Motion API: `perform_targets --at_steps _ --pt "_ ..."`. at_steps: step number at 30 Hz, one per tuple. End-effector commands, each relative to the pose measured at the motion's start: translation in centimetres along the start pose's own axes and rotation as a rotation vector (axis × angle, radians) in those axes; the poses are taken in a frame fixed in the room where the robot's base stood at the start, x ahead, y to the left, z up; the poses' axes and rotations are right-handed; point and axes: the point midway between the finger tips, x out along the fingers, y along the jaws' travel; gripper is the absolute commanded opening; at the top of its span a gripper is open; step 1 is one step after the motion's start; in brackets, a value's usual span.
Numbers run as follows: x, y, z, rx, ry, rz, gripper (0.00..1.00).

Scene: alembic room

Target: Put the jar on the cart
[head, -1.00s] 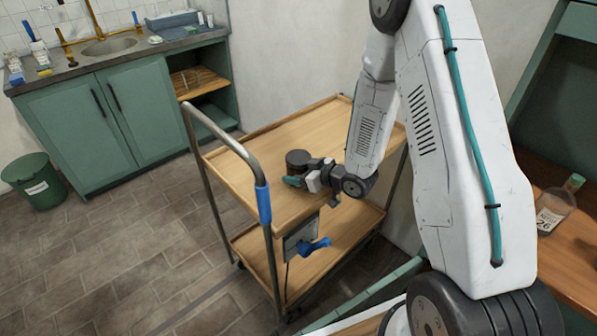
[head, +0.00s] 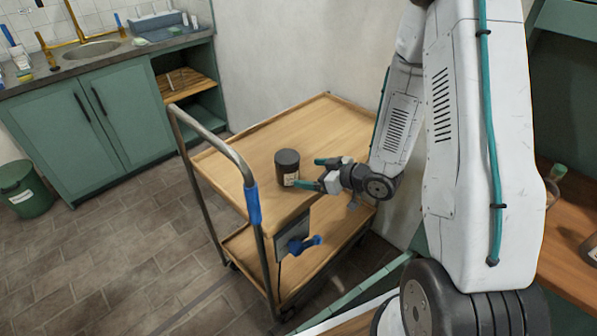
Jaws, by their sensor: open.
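A dark brown jar (head: 287,166) with a dark lid and a small pale label stands upright on the wooden top shelf of the cart (head: 322,119).
The cart has a metal handle (head: 216,146) with a blue grip and a lower shelf. A green sink cabinet (head: 90,127) and green bin (head: 28,189) stand at left. A wooden bench (head: 570,250) is at right. Tiled floor lies open at left.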

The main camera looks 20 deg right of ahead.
Motion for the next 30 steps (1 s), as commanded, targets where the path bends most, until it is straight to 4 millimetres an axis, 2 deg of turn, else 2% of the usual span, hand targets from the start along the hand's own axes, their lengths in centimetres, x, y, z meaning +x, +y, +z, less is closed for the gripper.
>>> perform_targets --at_steps 3,9,14,17,23,26,30 --pt "-1.6 0.1 0.0 0.000 0.000 0.002 0.88" --pt "-2.5 0.5 -0.5 -0.021 -0.036 0.023 0.88" --pt "-3.2 2.5 -2.3 -0.080 -0.172 0.123 0.88" --pt "-4.4 3.9 -4.0 -0.104 -0.279 0.212 0.88" --pt "-8.2 5.1 -7.5 -0.087 -0.467 0.382 0.88" --pt "-10.6 4.8 -9.2 -0.048 -0.549 0.454 0.88" --pt "-14.3 3.1 -11.3 0.031 -0.650 0.529 0.88"
